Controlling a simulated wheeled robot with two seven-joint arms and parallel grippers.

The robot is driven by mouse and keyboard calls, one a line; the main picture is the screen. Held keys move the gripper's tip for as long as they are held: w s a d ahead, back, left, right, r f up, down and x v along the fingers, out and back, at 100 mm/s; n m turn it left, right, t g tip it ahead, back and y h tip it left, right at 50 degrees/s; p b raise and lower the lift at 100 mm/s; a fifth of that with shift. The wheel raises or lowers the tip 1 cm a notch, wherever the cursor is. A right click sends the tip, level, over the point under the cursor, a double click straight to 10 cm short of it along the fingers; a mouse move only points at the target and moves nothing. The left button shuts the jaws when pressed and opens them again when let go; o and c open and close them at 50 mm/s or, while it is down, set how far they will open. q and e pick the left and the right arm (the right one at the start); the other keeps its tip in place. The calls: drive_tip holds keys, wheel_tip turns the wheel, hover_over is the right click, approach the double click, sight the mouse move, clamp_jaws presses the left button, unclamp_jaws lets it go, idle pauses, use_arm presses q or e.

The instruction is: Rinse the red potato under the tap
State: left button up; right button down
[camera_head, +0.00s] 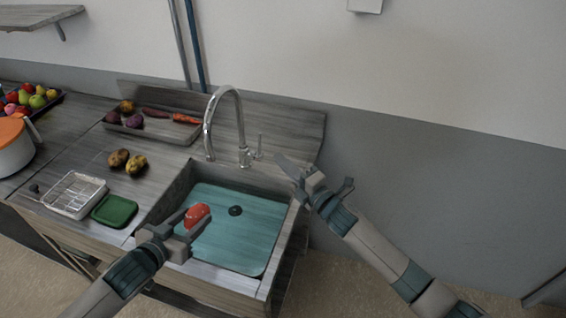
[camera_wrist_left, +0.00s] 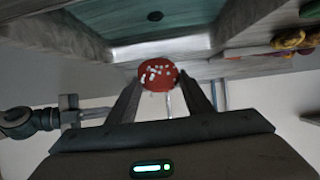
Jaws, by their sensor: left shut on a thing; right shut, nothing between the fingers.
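The red potato (camera_head: 197,214) is between the fingers of my left gripper (camera_head: 187,221), held above the front left part of the sink (camera_head: 225,250). In the left wrist view the red potato (camera_wrist_left: 158,75) carries several pale specks, and the left gripper (camera_wrist_left: 160,92) is shut on it. The chrome tap (camera_head: 224,93) arches over the back of the sink, with its lever (camera_head: 259,146) to the right of the spout's base. I see no water running from it. My right gripper (camera_head: 318,184) is shut and empty, by the sink's back right corner.
A tray (camera_head: 160,130) of vegetables stands left of the tap. Several brown and yellow potatoes (camera_head: 135,164) lie on the counter.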

sight(194, 213)
use_arm(q)
drive_tip(key=shift+s+a+r+p, duration=0.3)
drive_tip(key=shift+s+r+p, duration=0.35)
drive_tip(key=shift+r+p, duration=0.1)
drive_tip(key=shift+s+a+r+p, duration=0.25)
drive_tip(key=shift+s+r+p, duration=0.35)
drive_tip(key=shift+s+p, duration=0.1)
drive_tip(key=shift+p+v, duration=0.55)
drive_tip(key=shift+v, duration=0.35)
drive_tip(key=shift+w+r, duration=0.1)
drive_tip(key=shift+w, duration=0.05)
